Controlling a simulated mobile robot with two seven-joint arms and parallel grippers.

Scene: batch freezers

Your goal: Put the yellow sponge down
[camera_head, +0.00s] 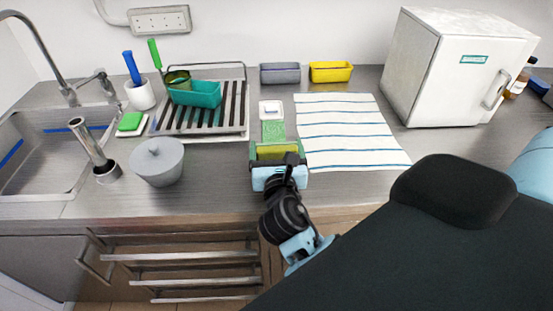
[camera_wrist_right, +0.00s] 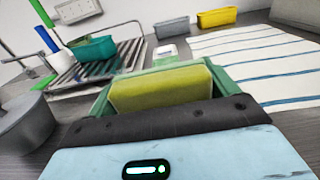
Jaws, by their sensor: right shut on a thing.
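My right gripper (camera_head: 277,148) is over the counter, left of the striped cloth. It is shut on the yellow sponge (camera_head: 278,154), with a green finger at each side of it. In the right wrist view the sponge (camera_wrist_right: 160,90) lies crosswise between the fingers. My left gripper is not in view.
A striped cloth (camera_head: 350,128) lies to the right. A drying rack (camera_head: 238,112) with a teal container (camera_head: 200,94) stands at the left. A grey lidded pot (camera_head: 158,165) is nearer. Grey (camera_head: 280,73) and yellow (camera_head: 331,72) containers line the wall; a white freezer (camera_head: 440,80) stands right.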

